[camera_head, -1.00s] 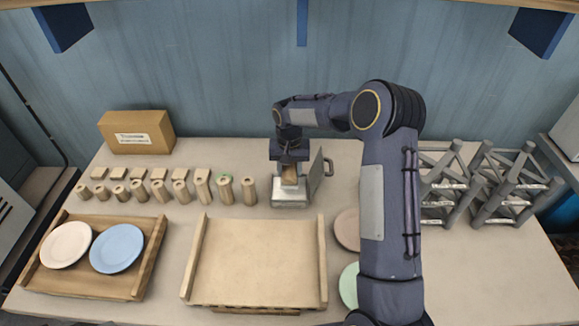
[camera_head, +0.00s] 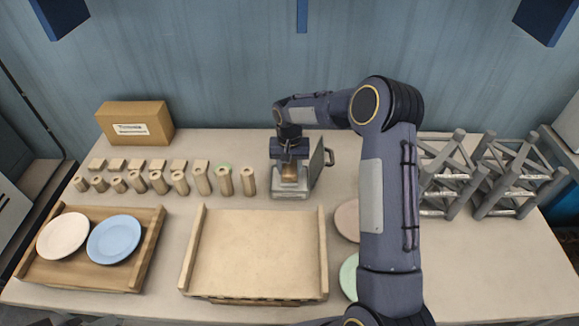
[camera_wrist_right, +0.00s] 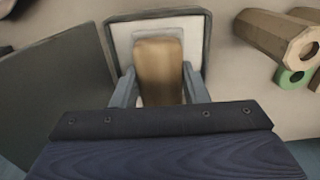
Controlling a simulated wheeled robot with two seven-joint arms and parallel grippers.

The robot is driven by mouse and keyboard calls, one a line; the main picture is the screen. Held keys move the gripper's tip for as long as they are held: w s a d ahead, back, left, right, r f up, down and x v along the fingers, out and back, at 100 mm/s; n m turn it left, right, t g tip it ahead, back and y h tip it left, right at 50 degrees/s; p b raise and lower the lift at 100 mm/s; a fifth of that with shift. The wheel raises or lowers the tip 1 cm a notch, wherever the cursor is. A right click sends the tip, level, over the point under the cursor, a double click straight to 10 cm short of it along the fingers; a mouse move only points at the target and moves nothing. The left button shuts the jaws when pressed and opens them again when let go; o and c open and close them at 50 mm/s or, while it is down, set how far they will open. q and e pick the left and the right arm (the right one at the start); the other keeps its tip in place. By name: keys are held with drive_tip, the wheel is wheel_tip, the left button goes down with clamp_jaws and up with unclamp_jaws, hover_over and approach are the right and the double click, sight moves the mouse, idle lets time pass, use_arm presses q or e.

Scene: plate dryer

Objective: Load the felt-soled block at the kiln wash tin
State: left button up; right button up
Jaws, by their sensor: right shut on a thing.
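My right gripper (camera_head: 290,163) points down over the kiln wash tin (camera_head: 291,193), a small pale metal box with its grey lid (camera_head: 318,163) standing open on the right. It is shut on a wooden block (camera_wrist_right: 158,70), which shows between the two fingers in the wrist view. The block is over the tin's inside, within the rim (camera_wrist_right: 196,45) as seen from the wrist. I cannot tell whether its underside, which is hidden, touches the tin. My left gripper is not in view.
Several wooden posts (camera_head: 202,181) stand left of the tin, one by a green ring. An empty wooden tray (camera_head: 255,250) lies in front. A tray with two plates (camera_head: 114,239) is at left, a cardboard box (camera_head: 136,123) at back left. Grey racks (camera_head: 515,177) stand right.

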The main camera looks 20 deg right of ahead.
sight(289, 166)
drive_tip(key=shift+f+b, duration=0.45)
drive_tip(key=shift+f, duration=0.1)
idle(0.4)
drive_tip(key=shift+r, duration=0.15)
idle(0.6)
drive_tip(key=shift+r+p, duration=2)
drive_tip(key=shift+r, duration=1.4)
drive_tip(key=shift+r, duration=0.1)
